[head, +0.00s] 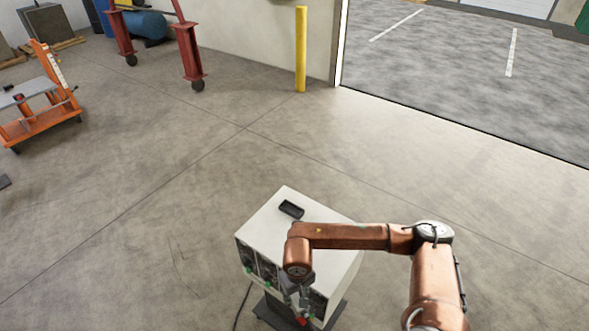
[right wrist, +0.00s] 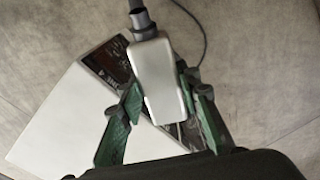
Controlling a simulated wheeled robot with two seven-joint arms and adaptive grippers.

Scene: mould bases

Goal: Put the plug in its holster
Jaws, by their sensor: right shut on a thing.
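My right gripper (head: 298,300) is at the front of the white cabinet, below its top edge, partly hidden by my own arm. In the right wrist view, the green-padded fingers of this gripper (right wrist: 161,88) stand on both sides of the plug (right wrist: 160,75), a pale grey block with a dark grey neck, and are shut on it. In the head view the plug cannot be made out clearly. A small black open-topped tray, which looks like the holster (head: 291,209), lies on the cabinet's top and is empty. My left gripper is out of view.
The white cabinet (head: 272,222) has a dark front panel with green parts and stands on a dark base. A thin dark cable (right wrist: 203,35) curves over the floor. An orange cart (head: 45,122) and a yellow post (head: 300,50) stand farther off.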

